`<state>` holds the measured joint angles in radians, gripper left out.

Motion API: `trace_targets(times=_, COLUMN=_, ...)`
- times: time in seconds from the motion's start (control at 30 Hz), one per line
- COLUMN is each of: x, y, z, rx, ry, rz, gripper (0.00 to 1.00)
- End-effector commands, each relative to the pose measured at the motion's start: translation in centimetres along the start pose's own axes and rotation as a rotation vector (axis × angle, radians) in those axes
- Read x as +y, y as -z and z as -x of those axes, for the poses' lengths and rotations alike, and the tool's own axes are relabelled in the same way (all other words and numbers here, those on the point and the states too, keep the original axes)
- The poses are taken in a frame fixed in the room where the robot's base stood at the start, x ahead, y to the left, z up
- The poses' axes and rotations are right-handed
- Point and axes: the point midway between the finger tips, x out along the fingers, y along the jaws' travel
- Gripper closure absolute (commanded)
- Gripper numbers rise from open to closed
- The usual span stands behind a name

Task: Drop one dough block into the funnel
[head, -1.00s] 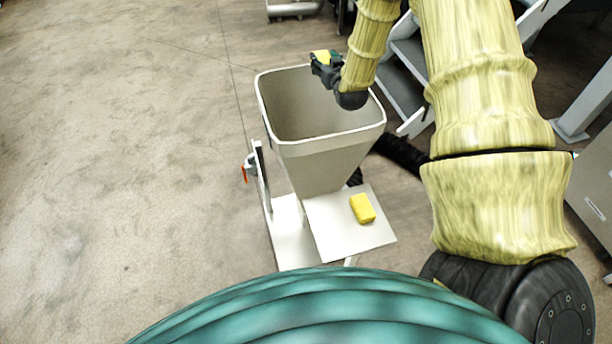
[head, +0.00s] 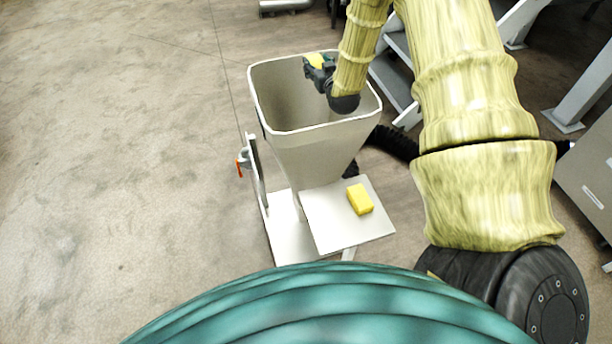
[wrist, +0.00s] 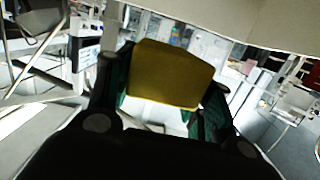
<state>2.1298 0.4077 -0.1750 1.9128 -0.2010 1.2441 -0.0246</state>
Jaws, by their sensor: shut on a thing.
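My gripper (head: 317,67) is shut on a yellow dough block (head: 315,60) at the far rim of the funnel in the head view. The held block (wrist: 170,73) fills the middle of the wrist view, between the two dark green fingers. The funnel (head: 318,150) is a tall cream hopper with an open square top, and its inside looks empty where it shows. My forearm hides part of its right rim. A second yellow dough block (head: 360,199) lies on the white side plate (head: 325,228) below the funnel.
An orange-red handle (head: 239,169) sticks out left of the funnel's stand. A black hose (head: 393,143) runs behind the funnel on the right. Grey steps (head: 392,80) stand behind my arm. The floor (head: 110,160) on the left is clear.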

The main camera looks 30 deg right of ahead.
Motion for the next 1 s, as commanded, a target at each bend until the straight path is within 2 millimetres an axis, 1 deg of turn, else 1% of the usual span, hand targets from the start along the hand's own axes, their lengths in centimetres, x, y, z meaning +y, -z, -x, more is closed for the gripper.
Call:
trace_targets(times=0.07, x=0.0, y=0.1, z=0.0, rx=0.001, ry=0.0, rz=0.0, gripper=0.8)
trace_targets(times=0.1, x=0.0, y=0.1, z=0.0, rx=0.001, ry=0.0, rz=0.0, gripper=0.45)
trace_targets(times=0.17, x=0.0, y=0.1, z=0.0, rx=0.001, ry=0.0, rz=0.0, gripper=0.34)
trace_targets(times=0.2, x=0.0, y=0.1, z=0.0, rx=0.001, ry=0.0, rz=0.0, gripper=0.27)
trace_targets(times=0.23, x=0.0, y=0.1, z=0.0, rx=0.001, ry=0.0, rz=0.0, gripper=0.23)
trace_targets(times=0.53, x=0.0, y=0.0, z=0.0, rx=0.0, ry=0.0, rz=0.0, gripper=0.23)
trace_targets(times=0.67, x=0.0, y=0.0, z=0.5, rx=-0.001, ry=0.0, rz=0.0, gripper=0.23)
trace_targets(times=0.77, x=0.0, y=0.1, z=1.6, rx=0.0, ry=0.0, rz=-0.001, gripper=0.23)
trace_targets(times=0.87, x=0.0, y=0.0, z=3.3, rx=-0.001, ry=0.0, rz=-0.001, gripper=0.23)
trace_targets(times=1.0, x=0.0, y=0.1, z=5.9, rx=-0.001, ry=0.0, rz=0.0, gripper=0.23)
